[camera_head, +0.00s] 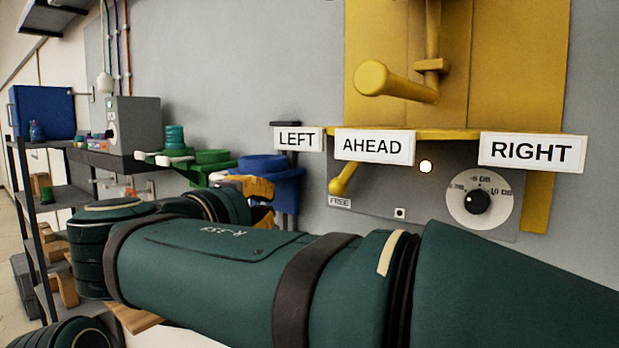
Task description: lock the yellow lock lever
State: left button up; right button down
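The small yellow lock lever (344,178) is on the grey panel below the AHEAD sign. It slants down to the left, with its round knob end just above the FREE label (340,202). My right gripper (264,202), with yellow-brown and black parts, shows behind my dark green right arm, left of the lever and apart from it. The arm partly hides the gripper, and its finger opening is unclear. I see nothing held in it. My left gripper is not in view.
A large yellow handle (394,82) juts out above the LEFT, AHEAD and RIGHT signs. A dial (480,200) sits right of a lit lamp (426,166). Blue (265,166) and green (207,168) round fixtures stand left of the panel. A cluttered shelf rack (65,205) is at far left.

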aim_at(327, 175)
jog(key=r, duration=0.1)
jog(key=s+r, duration=0.1)
jog(key=r+m, duration=0.1)
jog(key=shift+s+d+h, duration=0.15)
jog(key=shift+s+h, duration=0.1)
jog(key=shift+h, duration=0.15)
jog(key=shift+f, duration=0.1)
jog(key=p+x, duration=0.1)
jog(key=x, duration=1)
jog(key=s+d, duration=0.2)
jog(key=s, duration=0.1)
jog(key=shift+s, duration=0.3)
jog(key=shift+s+d, duration=0.1)
